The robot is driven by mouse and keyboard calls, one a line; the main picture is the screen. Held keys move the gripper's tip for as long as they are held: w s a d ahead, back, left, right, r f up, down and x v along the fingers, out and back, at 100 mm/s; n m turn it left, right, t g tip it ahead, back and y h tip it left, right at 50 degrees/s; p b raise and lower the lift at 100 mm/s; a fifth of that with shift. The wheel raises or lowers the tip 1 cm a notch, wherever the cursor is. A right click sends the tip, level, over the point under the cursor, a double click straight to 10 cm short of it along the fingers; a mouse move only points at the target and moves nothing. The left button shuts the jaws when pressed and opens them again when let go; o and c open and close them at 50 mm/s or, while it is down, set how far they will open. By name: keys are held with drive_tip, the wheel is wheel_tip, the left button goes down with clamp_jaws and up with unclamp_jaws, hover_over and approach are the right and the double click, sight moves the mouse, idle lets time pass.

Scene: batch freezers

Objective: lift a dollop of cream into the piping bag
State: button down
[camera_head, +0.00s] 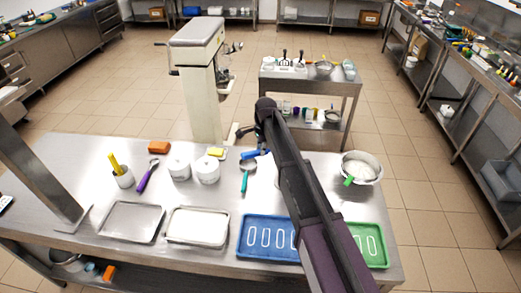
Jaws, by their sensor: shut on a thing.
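My gripper (262,143) is over the back of the steel table (80,160), partly hidden behind my own arm. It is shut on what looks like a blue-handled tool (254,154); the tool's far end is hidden. A steel bowl (361,168) with pale contents, possibly cream, stands at the right of the table, apart from my gripper. A green-handled tool (348,181) is at its front rim. I cannot make out a piping bag for certain.
A teal-handled ladle (245,181), two white tubs (208,170), a purple-handled tool (147,176) and an orange block (159,147) are on the table. Metal trays (131,222), a blue tray (268,256) and a green tray (381,263) line the front. A cart (350,88) stands behind.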

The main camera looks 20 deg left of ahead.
drive_tip(key=shift+r+p, duration=0.35)
drive_tip(key=shift+r, duration=0.25)
